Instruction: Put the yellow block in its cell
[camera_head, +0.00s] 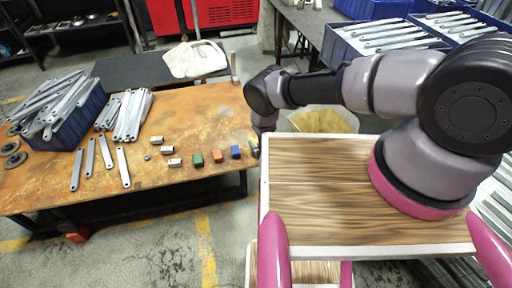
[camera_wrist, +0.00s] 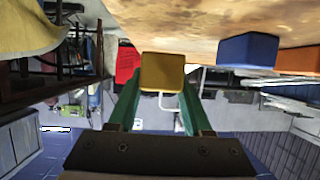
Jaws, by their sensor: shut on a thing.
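The yellow block (camera_wrist: 162,72) is between the two green fingertips of my gripper (camera_wrist: 162,90) in the wrist view. My gripper is shut on it, at or just beside the table's edge. In the head view the yellow block (camera_head: 254,147) shows small at the right end of the block row, and my arm partly hides it. I cannot make out a cell for the block in either view.
A blue block (camera_head: 236,152), an orange block (camera_head: 217,156) and a green block (camera_head: 198,160) stand left of it on the rusty table (camera_head: 150,190). Grey metal pieces (camera_head: 166,150) lie further left. A blue crate (camera_head: 62,132) holds brackets. The table's front is clear.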

